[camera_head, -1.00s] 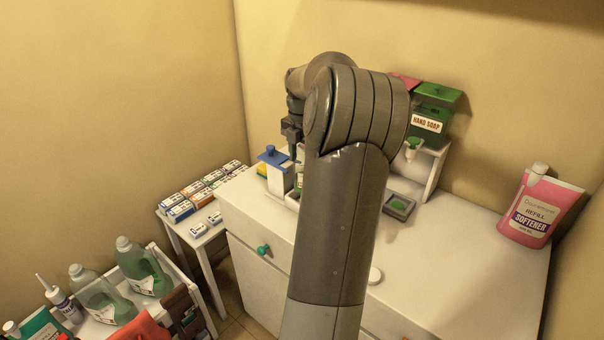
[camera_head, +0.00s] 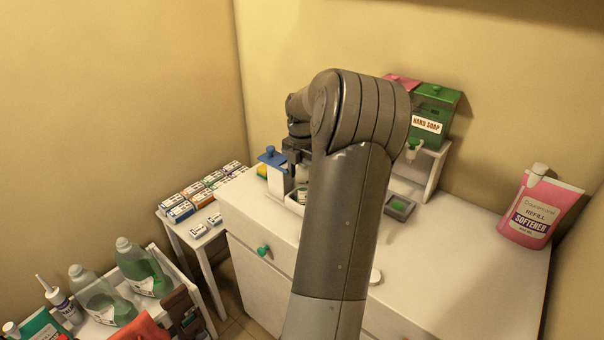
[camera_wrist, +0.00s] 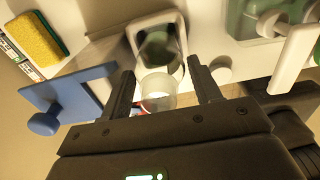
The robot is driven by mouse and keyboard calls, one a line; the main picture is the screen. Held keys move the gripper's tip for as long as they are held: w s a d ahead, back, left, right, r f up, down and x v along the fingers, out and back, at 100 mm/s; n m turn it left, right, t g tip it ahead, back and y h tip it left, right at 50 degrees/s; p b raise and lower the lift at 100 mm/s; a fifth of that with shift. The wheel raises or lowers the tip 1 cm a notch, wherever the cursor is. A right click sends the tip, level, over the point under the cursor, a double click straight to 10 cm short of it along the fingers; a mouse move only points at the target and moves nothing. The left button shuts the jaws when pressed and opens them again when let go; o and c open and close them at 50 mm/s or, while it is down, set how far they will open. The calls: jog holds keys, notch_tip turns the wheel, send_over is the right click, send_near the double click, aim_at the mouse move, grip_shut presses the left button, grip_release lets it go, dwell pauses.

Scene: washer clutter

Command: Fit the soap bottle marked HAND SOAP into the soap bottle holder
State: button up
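A green, box-shaped container (camera_head: 436,103) marked HAND SOAP sits on a small white shelf at the back of the cabinet, with a pale spout below it. Whether this is the bottle or its holder I cannot tell. A small bottle (camera_head: 302,195) with a pale label stands in a white tray near the cabinet's left side, partly hidden by my arm. In the wrist view a translucent round piece (camera_wrist: 158,90) shows between my fingers, with a dark green form in a white frame beyond it. My gripper (camera_wrist: 163,88) is open, with gaps on both sides of the translucent piece.
A white stand with a blue top (camera_head: 272,158) is close left of my gripper; its blue plate (camera_wrist: 70,95) is near the left finger. A yellow sponge (camera_wrist: 33,33) lies beyond. A pink softener pouch (camera_head: 540,208) stands right. The cabinet's right front is clear.

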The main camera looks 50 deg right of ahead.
jog(key=shift+r, duration=0.1)
notch_tip(320, 180, up, 12)
jog(key=w+a+r+m+h, duration=0.1)
jog(key=w+a+r+m, duration=0.1)
jog(key=a, duration=0.5)
jog(key=w+a+r+m, duration=0.1)
jog(key=w+a, duration=0.1)
jog(key=a, duration=0.5)
jog(key=s+a+r+m+t+h, duration=0.15)
jog(key=a+m, duration=0.25)
jog(key=a, duration=0.8)
jog(key=s+a+f+m+t+y, duration=0.1)
jog(key=s+a+f+m+t, duration=0.1)
jog(key=s+a+m, duration=0.3)
jog(key=s+a+f+m+t+y, duration=0.1)
jog(key=s+a+f+m+t, duration=0.1)
jog(key=s+a+m, duration=0.4)
jog(key=s+a+f, duration=0.1)
jog(key=s+a, duration=0.3)
jog(key=a, duration=0.3)
jog(key=shift+a, duration=0.4)
